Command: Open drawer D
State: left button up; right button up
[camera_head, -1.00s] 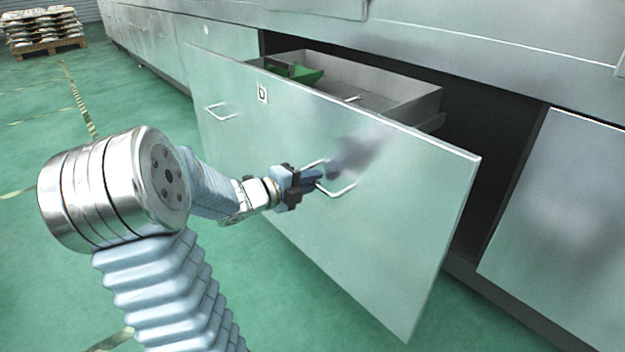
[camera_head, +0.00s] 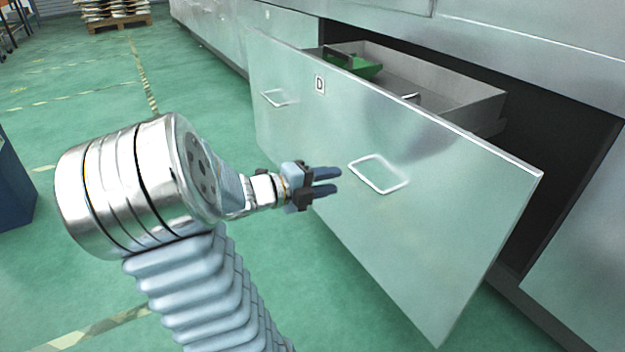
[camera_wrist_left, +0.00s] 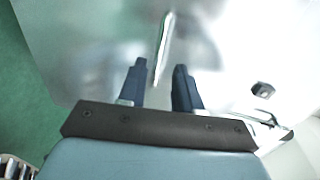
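Drawer D (camera_head: 440,230) is a metal drawer pulled well out of the cabinet, with a "D" label (camera_head: 320,84) on its front. Its front has two wire handles, a right one (camera_head: 380,174) and a left one (camera_head: 274,98). My left gripper (camera_head: 334,182) is open and empty, in front of the drawer face and just left of the right handle, apart from it. In the left wrist view, the two dark blue fingers (camera_wrist_left: 160,88) stand apart and a handle (camera_wrist_left: 163,48) shows beyond their tips. My right gripper is not in view.
Inside the drawer lie a green object (camera_head: 355,66) and a small item at the front edge (camera_head: 411,97). The cabinet (camera_head: 560,45) runs along the back. A loaded pallet (camera_head: 112,14) is far off, and a blue box (camera_head: 12,185) stands at the left edge.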

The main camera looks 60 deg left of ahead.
pick_arm(q)
jog(key=v, duration=0.4)
jog(key=shift+s, duration=0.2)
dwell(0.4)
